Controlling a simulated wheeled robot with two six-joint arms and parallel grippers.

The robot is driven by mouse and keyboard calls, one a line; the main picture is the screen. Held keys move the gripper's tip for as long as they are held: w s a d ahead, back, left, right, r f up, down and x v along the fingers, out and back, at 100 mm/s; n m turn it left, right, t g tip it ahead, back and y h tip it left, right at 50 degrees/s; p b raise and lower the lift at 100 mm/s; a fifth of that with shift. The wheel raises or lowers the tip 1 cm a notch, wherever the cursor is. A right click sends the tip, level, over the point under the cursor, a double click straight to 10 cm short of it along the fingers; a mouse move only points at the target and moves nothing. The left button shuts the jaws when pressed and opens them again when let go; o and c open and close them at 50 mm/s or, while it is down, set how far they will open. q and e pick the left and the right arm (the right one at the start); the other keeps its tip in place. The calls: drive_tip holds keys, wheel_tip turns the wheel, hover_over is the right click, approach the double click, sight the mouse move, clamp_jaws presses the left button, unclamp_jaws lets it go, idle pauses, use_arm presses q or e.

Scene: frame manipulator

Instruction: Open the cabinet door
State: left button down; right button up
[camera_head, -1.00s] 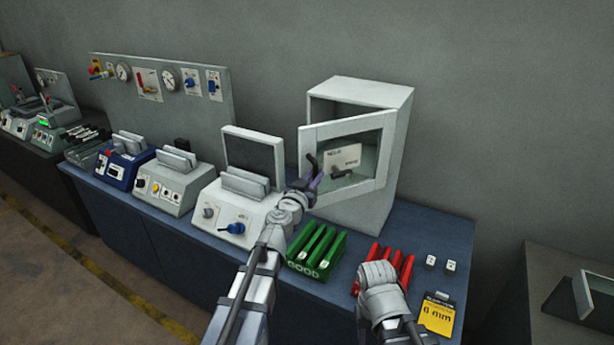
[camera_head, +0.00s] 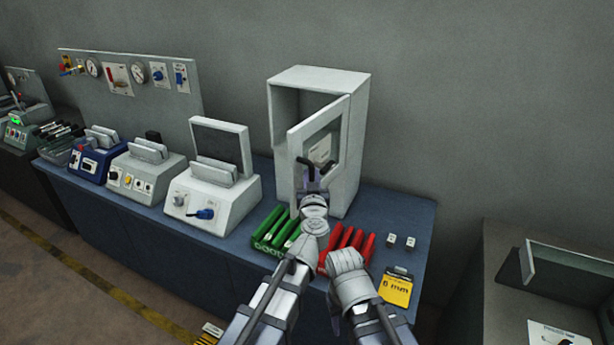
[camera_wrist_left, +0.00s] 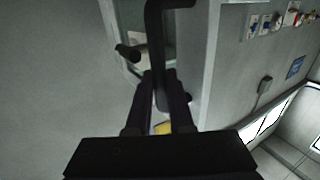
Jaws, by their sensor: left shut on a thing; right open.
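The white cabinet (camera_head: 318,77) stands upright at the back of the bench. My arm hides the door's lower part. My right gripper (camera_head: 347,262) is open and empty, low over the bench near the red tray; its fingertips are hard to make out.
A green tray (camera_head: 268,240) and a red tray (camera_head: 362,245) sit in front of the cabinet. Grey machines (camera_head: 213,200) stand on the left. A separate bench (camera_head: 500,255) is farther right.

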use_arm(q)
drive_tip(key=shift+w+d, duration=0.1)
drive_tip(key=shift+d, duration=0.05)
drive_tip(key=c, duration=0.8)
unclamp_jaws()
